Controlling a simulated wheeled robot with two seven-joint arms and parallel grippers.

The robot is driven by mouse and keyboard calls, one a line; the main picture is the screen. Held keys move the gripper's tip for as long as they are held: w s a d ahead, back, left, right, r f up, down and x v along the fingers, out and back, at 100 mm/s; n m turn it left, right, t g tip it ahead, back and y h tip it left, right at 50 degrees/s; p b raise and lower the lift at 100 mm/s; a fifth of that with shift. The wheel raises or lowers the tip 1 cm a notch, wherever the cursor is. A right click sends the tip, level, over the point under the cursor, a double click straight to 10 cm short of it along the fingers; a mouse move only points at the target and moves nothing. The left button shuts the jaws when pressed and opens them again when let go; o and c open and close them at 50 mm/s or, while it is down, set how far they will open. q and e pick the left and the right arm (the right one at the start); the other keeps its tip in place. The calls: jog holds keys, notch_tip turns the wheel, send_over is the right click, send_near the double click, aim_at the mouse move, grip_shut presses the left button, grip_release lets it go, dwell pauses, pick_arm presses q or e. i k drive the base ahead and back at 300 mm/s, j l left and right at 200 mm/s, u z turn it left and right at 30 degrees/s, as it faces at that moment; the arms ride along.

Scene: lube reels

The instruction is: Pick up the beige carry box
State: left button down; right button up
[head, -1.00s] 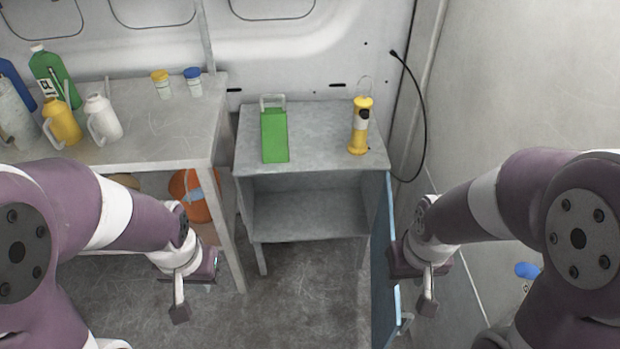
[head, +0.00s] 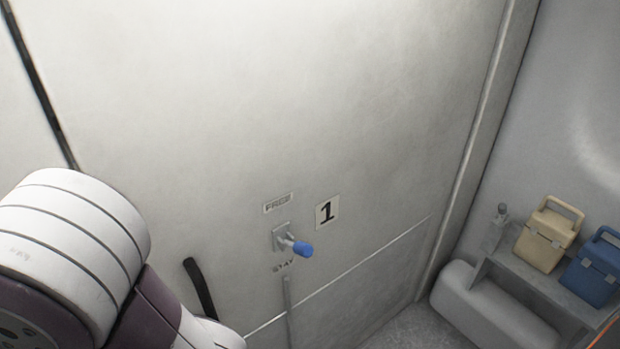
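The beige carry box (head: 546,237) stands upright on a grey shelf (head: 530,287) at the right of the head view. It has a handle on top and a latch on its front. A blue carry box (head: 595,270) stands just to its right, cut by the picture edge. A purple and white link of my arm fills the lower left. Neither of my grippers is in view, and nothing of mine is near the beige carry box.
A pale wall panel fills the middle, with a blue-knobbed lever (head: 301,248) between FREE and STAY labels and a sign numbered 1 (head: 327,212). A rounded grey housing (head: 488,312) sits below the shelf. Some grey floor (head: 408,330) shows at the bottom.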

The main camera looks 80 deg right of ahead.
aim_at(548, 234)
jog(key=z, duration=4.45)
